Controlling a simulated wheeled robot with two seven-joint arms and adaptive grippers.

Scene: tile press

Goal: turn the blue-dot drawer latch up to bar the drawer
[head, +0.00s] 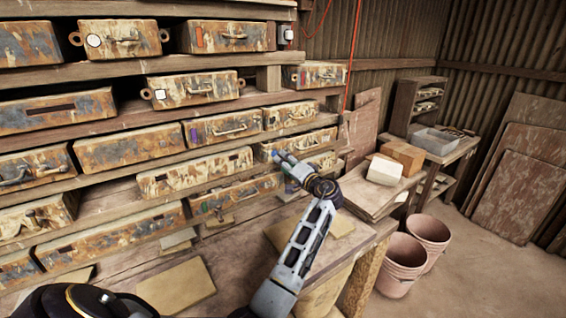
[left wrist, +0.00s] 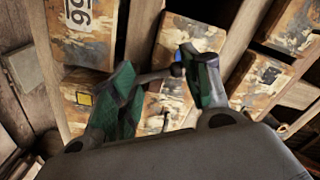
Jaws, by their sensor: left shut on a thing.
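My left gripper (head: 283,160) reaches the front of a rusty, paint-worn drawer (head: 312,139) at the right end of a middle row of the rack. In the left wrist view its green fingers (left wrist: 158,76) are close together around a dark thin latch bar (left wrist: 160,74) with a round knob end. The bar lies nearly level in that picture, in front of a drawer (left wrist: 188,42). A blue spot shows at the fingertips in the head view, but I cannot tell whether it is the latch's dot. The fingers hide most of the latch. My right gripper is not in view.
Several similar drawers with handles and coloured marks fill the wooden rack around the gripper. A bench with a cream block (head: 384,170) and a cardboard box (head: 402,156) stands to the right. Pink buckets (head: 403,268) stand on the floor, with clear floor beyond.

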